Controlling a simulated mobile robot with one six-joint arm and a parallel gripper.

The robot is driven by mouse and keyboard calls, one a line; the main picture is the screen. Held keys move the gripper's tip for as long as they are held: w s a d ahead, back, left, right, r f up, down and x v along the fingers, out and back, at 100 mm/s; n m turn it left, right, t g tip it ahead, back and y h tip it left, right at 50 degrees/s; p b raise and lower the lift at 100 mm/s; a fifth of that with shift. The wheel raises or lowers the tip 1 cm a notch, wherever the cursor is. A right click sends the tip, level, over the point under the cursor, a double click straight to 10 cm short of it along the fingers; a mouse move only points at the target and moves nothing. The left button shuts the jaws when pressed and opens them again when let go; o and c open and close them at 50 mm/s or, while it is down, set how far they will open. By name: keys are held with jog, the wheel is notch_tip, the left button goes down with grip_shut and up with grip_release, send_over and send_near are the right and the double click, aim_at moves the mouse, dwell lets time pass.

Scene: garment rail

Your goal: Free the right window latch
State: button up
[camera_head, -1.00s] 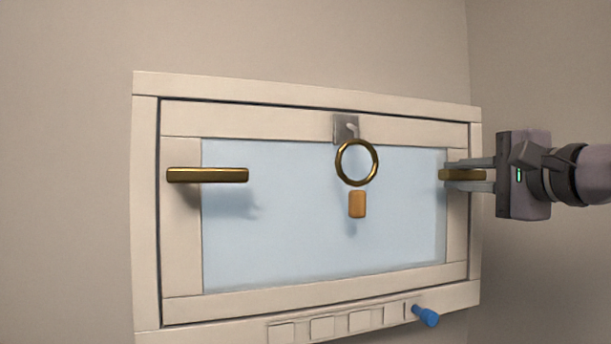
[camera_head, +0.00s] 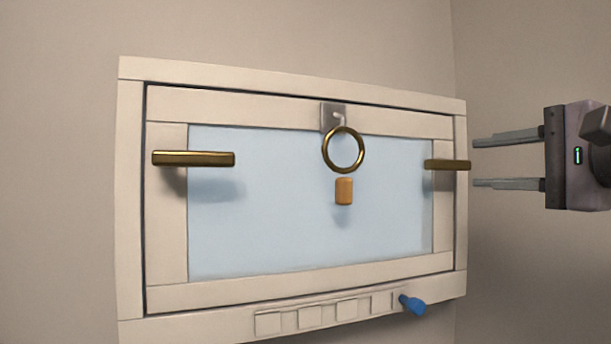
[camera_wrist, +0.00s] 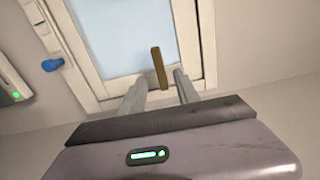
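The right window latch (camera_head: 447,165) is a brass bar lying level across the right side of the window frame (camera_head: 455,215). It also shows in the wrist view (camera_wrist: 158,68), ahead of and between the finger lines. My gripper (camera_head: 474,162) is open and empty, to the right of the latch and apart from it. The left latch (camera_head: 194,158) is a similar level brass bar on the left side. A brass ring (camera_head: 343,150) hangs at the top middle from a grey metal plate (camera_head: 332,115).
An orange-brown block (camera_head: 344,191) shows below the ring, in front of the pane. A blue knob (camera_head: 412,304) sticks out at the lower right of the sill, beside several pale square panels (camera_head: 310,318). Plain wall lies right of the frame, with free room around my gripper.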

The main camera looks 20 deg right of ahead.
jog(key=s+b, duration=0.1)
jog(key=s, duration=0.8)
jog(key=shift+d, duration=0.35)
